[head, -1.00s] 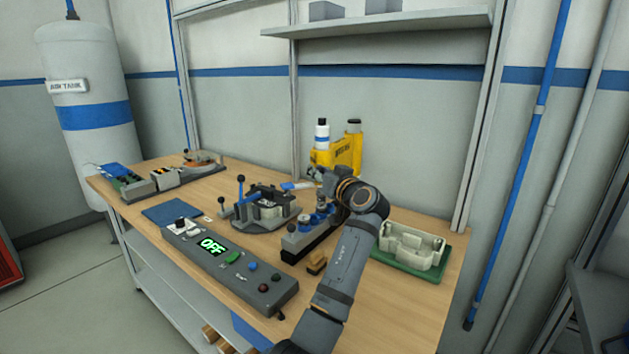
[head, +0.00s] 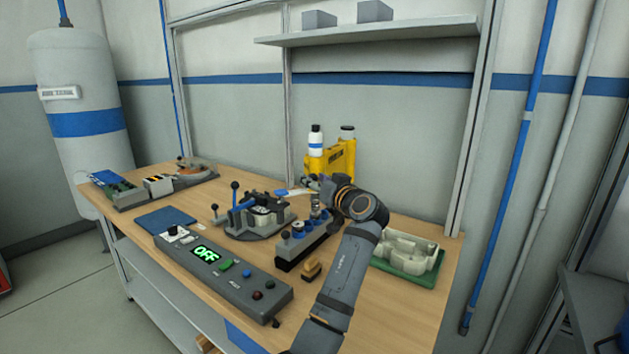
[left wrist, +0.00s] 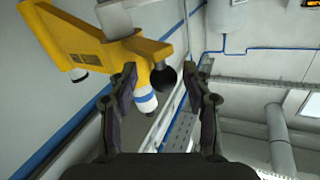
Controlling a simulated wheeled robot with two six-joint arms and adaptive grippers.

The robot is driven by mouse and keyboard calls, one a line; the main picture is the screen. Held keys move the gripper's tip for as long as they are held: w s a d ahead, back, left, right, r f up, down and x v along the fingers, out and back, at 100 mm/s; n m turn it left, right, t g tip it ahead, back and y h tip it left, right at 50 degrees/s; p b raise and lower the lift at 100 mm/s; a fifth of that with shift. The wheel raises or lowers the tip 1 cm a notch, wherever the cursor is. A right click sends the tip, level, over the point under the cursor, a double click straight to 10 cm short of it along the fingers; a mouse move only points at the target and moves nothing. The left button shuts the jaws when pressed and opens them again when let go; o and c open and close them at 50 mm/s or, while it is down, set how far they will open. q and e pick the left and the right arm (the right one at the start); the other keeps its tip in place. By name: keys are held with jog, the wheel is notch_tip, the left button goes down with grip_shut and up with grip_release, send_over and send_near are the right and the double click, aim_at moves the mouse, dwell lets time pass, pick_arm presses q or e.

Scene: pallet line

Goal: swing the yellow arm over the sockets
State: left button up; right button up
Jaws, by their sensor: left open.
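The yellow arm (head: 343,160) stands at the back of the bench, with a white bottle with a blue band (head: 315,141) beside it. In the left wrist view the yellow arm (left wrist: 85,38) fills the upper left. The sockets (head: 305,242), a row with blue round parts on a dark block, lie in front of it. My left gripper (head: 312,184) is over the bench between them, partly hidden by its own wrist. In the left wrist view my left gripper (left wrist: 167,70) is open, with a dark round end and the bottle showing beyond its fingers. My right gripper is out of view.
A grey control box reading OFF (head: 225,270) lies at the front left. A clamp fixture with blue lever (head: 257,215) stands left of the sockets. A pale moulded part on a green base (head: 405,255) is on the right.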

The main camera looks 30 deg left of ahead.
pick_arm(q)
jog(key=v, duration=0.7)
jog(key=shift+f, duration=0.1)
